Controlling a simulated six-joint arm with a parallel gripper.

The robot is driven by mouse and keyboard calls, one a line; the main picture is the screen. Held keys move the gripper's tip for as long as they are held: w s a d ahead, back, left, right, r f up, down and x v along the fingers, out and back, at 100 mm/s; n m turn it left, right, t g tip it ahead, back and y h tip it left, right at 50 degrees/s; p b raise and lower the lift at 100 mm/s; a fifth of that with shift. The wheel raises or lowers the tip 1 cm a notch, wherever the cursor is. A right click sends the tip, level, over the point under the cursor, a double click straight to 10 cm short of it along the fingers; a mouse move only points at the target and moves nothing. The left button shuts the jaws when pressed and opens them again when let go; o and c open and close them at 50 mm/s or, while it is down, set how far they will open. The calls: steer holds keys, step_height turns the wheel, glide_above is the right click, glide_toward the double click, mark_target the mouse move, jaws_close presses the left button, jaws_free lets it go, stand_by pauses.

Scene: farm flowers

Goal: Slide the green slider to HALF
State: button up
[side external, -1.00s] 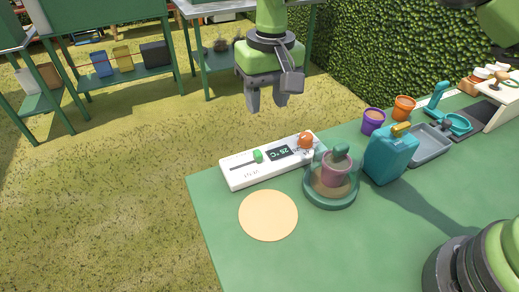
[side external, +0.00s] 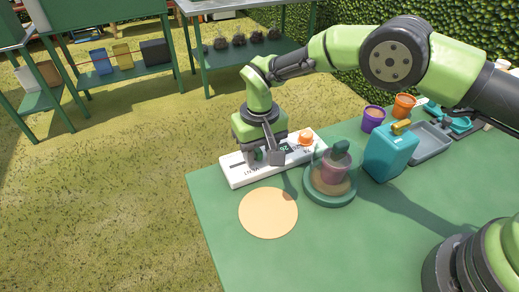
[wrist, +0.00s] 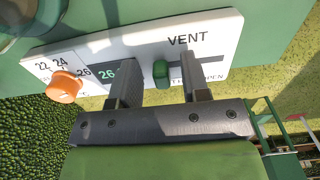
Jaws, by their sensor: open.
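The green slider (wrist: 160,72) stands in the dark slot of the white control panel (wrist: 222,25), towards the end of the slot by the display. In the wrist view the panel reads VENT above the slot, with OPEN partly visible below its far end. My gripper (wrist: 158,84) is open, with one finger on each side of the slider and a gap visible to each. In the side view my gripper (side external: 264,159) is low over the panel (side external: 238,180) and hides the slider. The word HALF is not legible in either view.
An orange knob (side external: 306,137) sits on the panel beside the display. A glass-covered pot on a green base (side external: 330,193), a teal can (side external: 390,151) and small pots stand to the right. A round tan mat (side external: 268,213) lies in front.

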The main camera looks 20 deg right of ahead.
jaws_close()
steer(key=shift+a, duration=1.4)
jaws_free()
step_height(320, 180, up, 10)
